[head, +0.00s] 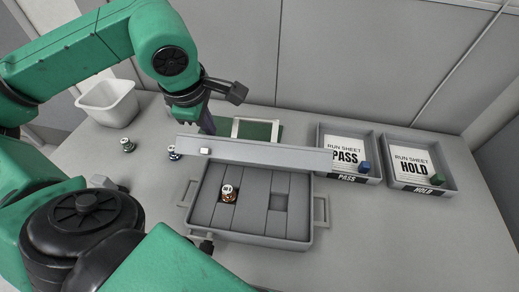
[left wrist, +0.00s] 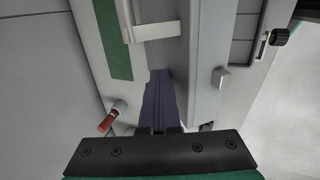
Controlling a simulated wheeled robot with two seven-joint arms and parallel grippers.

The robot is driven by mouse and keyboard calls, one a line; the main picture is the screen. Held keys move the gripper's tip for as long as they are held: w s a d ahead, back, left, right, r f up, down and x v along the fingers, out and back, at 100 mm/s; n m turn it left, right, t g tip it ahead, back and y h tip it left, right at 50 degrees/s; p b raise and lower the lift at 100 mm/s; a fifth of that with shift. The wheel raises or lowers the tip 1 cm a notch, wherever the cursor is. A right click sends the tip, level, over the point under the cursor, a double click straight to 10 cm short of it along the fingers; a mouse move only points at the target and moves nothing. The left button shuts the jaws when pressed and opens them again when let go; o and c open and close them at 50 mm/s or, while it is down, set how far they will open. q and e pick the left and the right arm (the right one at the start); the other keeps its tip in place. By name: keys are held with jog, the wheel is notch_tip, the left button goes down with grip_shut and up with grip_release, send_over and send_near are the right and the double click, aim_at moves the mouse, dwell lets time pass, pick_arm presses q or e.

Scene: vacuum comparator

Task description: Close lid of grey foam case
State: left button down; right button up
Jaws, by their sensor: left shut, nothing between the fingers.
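The grey foam case (head: 307,236) stands open on the table in the head view, with slots in its foam. Its lid (head: 270,153) is raised along the back edge and shows as a narrow grey strip with a small pale latch (head: 205,151). A vial (head: 228,194) with a white cap and brownish body stands in a left slot. My left gripper (head: 207,124) is shut and empty, pointing down behind the lid's left part. In the left wrist view its dark fingers (left wrist: 160,105) are together beside the lid (left wrist: 185,85); contact is unclear. My right gripper is not in view.
Two grey trays with PASS (head: 347,180) and HOLD (head: 424,190) sheets stand at right. A white bin (head: 107,103), a green vial (head: 127,145) and a blue vial (head: 174,153) are at left. A green pad with a pale frame (head: 256,130) lies behind the lid.

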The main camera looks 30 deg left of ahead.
pick_arm(q)
jog(key=shift+s+d+f, duration=0.15)
jog(key=shift+s+f, duration=0.15)
jog(key=shift+f, duration=0.05)
jog(key=shift+s+d+r+b, duration=0.1)
jog(key=shift+s+b, duration=0.1)
jog(key=shift+b, duration=0.1)
jog(key=shift+s+r+p, duration=0.15)
jog(key=shift+r+p, duration=0.2)
jog(key=shift+r, duration=0.25)
jog(key=shift+s+p+v, duration=0.15)
jog(key=shift+p+v, duration=0.4)
jog(key=shift+v, duration=0.6)
jog(key=shift+s+p+v, duration=0.15)
jog(key=shift+p+v, duration=0.35)
jog(key=shift+v, duration=0.65)
jog(key=shift+d, duration=0.15)
jog(key=shift+f, duration=0.1)
